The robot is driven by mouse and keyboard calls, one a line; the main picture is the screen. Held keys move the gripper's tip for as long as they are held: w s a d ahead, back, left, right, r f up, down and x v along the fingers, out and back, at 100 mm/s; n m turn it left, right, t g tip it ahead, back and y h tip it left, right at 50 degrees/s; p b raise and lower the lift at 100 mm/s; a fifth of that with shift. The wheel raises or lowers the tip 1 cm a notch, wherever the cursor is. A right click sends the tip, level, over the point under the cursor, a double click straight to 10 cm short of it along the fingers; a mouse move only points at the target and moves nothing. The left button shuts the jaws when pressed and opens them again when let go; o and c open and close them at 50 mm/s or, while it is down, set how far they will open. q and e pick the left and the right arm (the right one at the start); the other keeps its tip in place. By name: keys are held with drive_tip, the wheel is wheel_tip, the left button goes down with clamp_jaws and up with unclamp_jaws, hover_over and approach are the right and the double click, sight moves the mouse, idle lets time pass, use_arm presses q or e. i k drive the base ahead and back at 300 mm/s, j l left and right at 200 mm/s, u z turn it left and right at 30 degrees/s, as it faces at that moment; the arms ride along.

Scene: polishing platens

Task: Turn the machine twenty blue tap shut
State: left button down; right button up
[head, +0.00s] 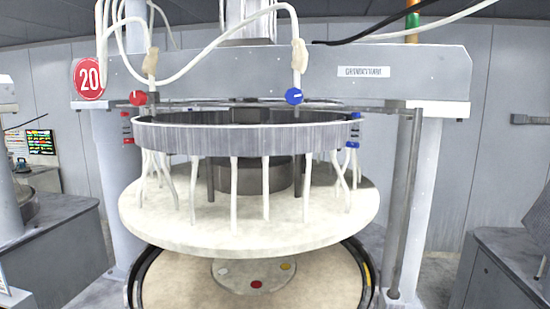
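The blue tap (293,96) is a small round blue handle below the machine's crossbeam, right of the middle in the head view. A white hose runs down to it from above. From this view I cannot tell whether the tap is open or shut. A similar red tap (138,98) sits to the left. Neither of my grippers shows in the head view.
A metal ring (200,138) with white tubes hangs above a round pale plate (250,232). A lower platen (190,280) lies beneath. Grey posts (425,190) flank the machine. Grey cabinets (500,265) stand at the right. Hoses and cables cross the top.

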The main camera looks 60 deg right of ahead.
sight(294, 96)
drive_tip(key=l+z, duration=0.2)
drive_tip(key=z, duration=1.45)
